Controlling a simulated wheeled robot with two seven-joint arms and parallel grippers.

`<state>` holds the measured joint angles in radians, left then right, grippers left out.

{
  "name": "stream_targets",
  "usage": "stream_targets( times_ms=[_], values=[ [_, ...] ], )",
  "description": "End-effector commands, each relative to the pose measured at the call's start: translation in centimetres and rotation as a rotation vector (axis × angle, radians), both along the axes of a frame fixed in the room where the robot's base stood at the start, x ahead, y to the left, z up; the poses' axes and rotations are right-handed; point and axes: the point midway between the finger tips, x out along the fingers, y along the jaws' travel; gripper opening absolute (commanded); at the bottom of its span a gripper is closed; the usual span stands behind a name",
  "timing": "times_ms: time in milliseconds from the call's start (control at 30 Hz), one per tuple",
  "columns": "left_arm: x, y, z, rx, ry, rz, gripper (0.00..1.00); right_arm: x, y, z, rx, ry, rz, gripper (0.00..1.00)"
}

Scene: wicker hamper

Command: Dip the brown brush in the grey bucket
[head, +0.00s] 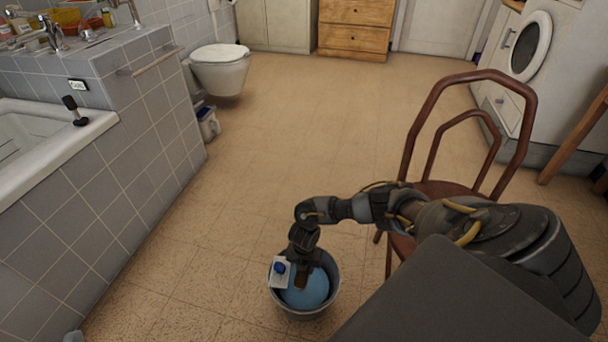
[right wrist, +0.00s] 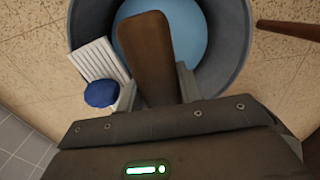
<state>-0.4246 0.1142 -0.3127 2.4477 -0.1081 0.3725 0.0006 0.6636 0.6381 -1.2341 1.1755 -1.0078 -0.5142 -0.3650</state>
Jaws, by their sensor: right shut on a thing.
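The grey bucket (head: 333,288) stands on the floor, with light blue water or a blue inside (head: 308,290) showing; the bucket also shows in the right wrist view (right wrist: 238,75). My right gripper (head: 303,262) is over the bucket, shut on the brown brush (head: 301,280). In the right wrist view the brush (right wrist: 147,55) sticks out between the fingers, over the blue. I cannot tell whether its far end touches the blue surface. A white ribbed piece with a blue knob (right wrist: 102,93) sits at the bucket's left rim.
A brown chair (head: 432,190) stands right of the bucket, close behind my right arm. The tiled bath side (head: 110,200) runs along the left. A toilet (head: 220,70) and a washing machine (head: 530,50) stand farther back. The floor between is mostly clear.

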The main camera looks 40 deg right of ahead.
Motion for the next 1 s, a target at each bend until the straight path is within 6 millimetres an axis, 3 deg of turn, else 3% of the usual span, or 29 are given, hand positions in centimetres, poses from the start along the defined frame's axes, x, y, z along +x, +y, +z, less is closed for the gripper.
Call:
stream_targets(
  times_ms=[33, 333, 733, 867, 1000],
  values=[
    [0.0, 0.0, 1.0, 0.000, 0.000, 0.000, 0.62, 0.0, 0.0, 1.0, 0.000, 0.000, 0.000, 0.12],
    [0.0, 0.0, 4.1, 0.000, 0.000, 0.000, 0.62, 0.0, 0.0, 4.2, 0.000, 0.000, 0.000, 0.12],
    [0.0, 0.0, 4.2, 0.001, 0.002, 0.000, 0.62, 0.1, 0.1, 4.4, 0.001, -0.001, -0.001, 0.12],
    [0.2, -0.1, 3.9, 0.010, 0.021, 0.000, 0.62, 1.8, 1.4, 5.9, 0.002, -0.006, -0.027, 0.12],
    [0.8, -0.4, 3.0, 0.038, 0.082, -0.001, 0.62, 5.6, 5.0, 10.4, 0.003, -0.013, -0.108, 0.12]
  ],
)
